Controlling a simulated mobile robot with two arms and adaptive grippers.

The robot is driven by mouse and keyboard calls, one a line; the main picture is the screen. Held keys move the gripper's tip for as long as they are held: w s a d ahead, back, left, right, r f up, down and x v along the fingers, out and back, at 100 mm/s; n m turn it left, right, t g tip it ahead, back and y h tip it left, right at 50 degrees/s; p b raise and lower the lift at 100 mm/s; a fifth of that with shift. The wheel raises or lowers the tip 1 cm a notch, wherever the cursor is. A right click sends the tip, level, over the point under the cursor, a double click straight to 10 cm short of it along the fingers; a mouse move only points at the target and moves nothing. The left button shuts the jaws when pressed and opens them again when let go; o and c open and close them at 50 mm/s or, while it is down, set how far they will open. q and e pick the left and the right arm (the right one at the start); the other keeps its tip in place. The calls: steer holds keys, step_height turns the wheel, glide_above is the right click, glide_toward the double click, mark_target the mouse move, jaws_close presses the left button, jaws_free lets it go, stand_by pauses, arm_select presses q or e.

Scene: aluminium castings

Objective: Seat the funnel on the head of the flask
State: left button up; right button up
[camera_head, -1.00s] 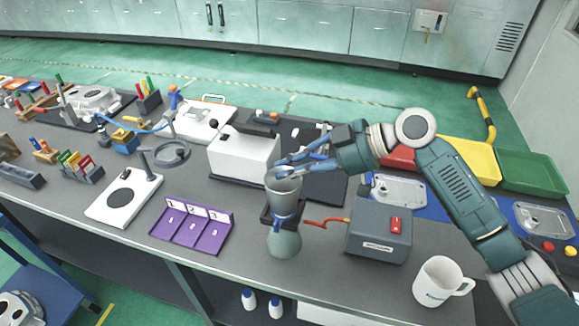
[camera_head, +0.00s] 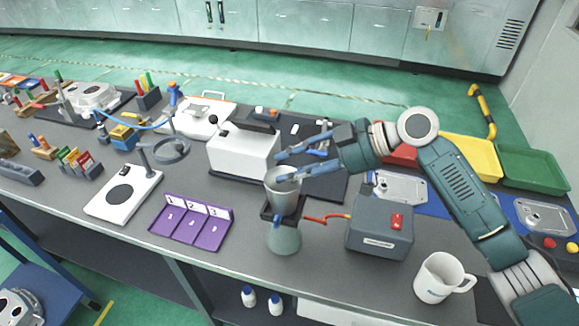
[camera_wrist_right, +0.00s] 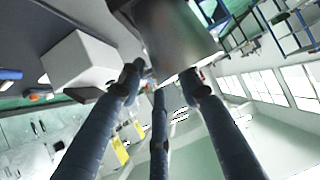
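The grey funnel (camera_head: 284,200) stands roughly upright directly above the pale green flask (camera_head: 285,240) near the bench's front edge. Its lower end meets the area of the dark collar around the flask's head; exactly how it sits there is hidden. My right gripper (camera_head: 282,166) is open, its blue fingers spread apart at the funnel's rim, one higher and others lower by the mouth. In the right wrist view the funnel (camera_wrist_right: 178,38) shows as a blurred grey body just beyond the spread fingers. My left gripper is not in view.
A grey box with a red switch (camera_head: 380,228) stands right of the flask, and a white mug (camera_head: 440,278) further right. A white machine (camera_head: 243,152) is behind the funnel. A purple tray (camera_head: 190,224) lies to the left, with free bench between.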

steer(key=v, duration=1.1)
steer(key=shift+d, duration=0.2)
steer(key=shift+s, duration=0.1)
